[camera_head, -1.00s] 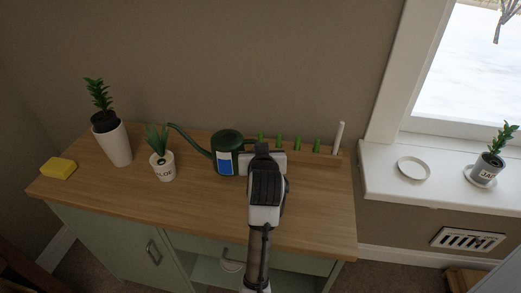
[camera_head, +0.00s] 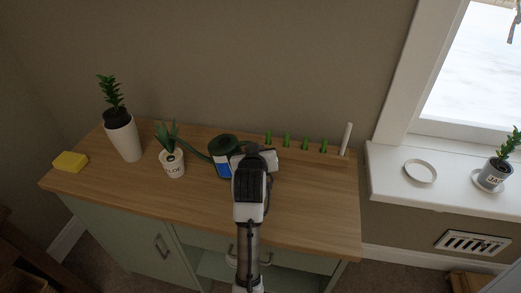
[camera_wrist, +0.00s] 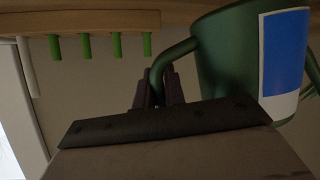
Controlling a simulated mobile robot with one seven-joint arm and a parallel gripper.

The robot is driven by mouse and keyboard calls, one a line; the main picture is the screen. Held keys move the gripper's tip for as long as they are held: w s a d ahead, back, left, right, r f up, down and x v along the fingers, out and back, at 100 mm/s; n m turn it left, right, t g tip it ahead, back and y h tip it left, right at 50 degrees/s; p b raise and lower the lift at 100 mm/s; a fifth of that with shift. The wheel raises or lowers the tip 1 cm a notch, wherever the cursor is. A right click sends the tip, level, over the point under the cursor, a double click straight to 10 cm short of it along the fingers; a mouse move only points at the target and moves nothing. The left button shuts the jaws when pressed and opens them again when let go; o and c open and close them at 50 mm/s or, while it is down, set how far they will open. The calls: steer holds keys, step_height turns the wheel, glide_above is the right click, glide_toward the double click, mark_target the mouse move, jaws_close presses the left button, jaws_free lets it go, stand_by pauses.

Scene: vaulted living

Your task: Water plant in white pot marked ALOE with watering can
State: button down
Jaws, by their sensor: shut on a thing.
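The white pot marked ALOE (camera_head: 172,171) stands upright on the wooden cabinet top, part of its label visible, with a spiky green plant (camera_head: 168,136) in it. The dark green watering can (camera_head: 222,146) is just right of it, tilted left, with its spout pointing toward the plant. Whether the spout tip is over the pot is hard to tell; no water shows. My gripper (camera_head: 243,161) is at the can's right side. In the wrist view my gripper (camera_wrist: 160,91) is shut on the can's handle, and the can (camera_wrist: 228,55) shows a blue and white label.
A tall white pot (camera_head: 124,141) with a plant and a yellow sponge (camera_head: 70,161) stand at the left. A rack with green pegs (camera_head: 305,146) and a white post (camera_head: 345,139) is behind on the right. A grey pot (camera_head: 491,175) and a white saucer (camera_head: 420,171) sit on the windowsill.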

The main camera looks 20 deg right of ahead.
steer(key=shift+w+a+r+n+h+p, duration=0.2)
steer(key=shift+r+p, duration=0.1)
steer(key=shift+p, duration=0.2)
steer(key=shift+w+a+r+n+h+p, duration=0.1)
steer(key=shift+a+r+n+p, duration=0.15)
steer(key=shift+p, duration=0.2)
steer(key=shift+r+n+g+p, duration=0.25)
steer(key=shift+r+g+p, duration=0.15)
steer(key=shift+r+p, duration=0.35)
steer(key=shift+w+a+r+n+g+h+p, duration=0.6)
steer(key=shift+w+a+r+n+h+p, duration=0.7)
steer(key=shift+r+p, duration=3.15)
steer(key=s+d+f+m+t+y+b, duration=0.1)
steer(key=s+d+f+m+y+b, duration=0.1)
steer(key=f+b, duration=0.3)
steer(key=s+d+f+m+t+y+b, duration=0.1)
steer(key=s+d+f+m+y+b, duration=0.1)
steer(key=b, duration=0.7)
steer(key=shift+s+d+f+m+t, duration=0.4)
steer(key=shift+d+f+m, duration=0.55)
steer(key=shift+f, duration=0.85)
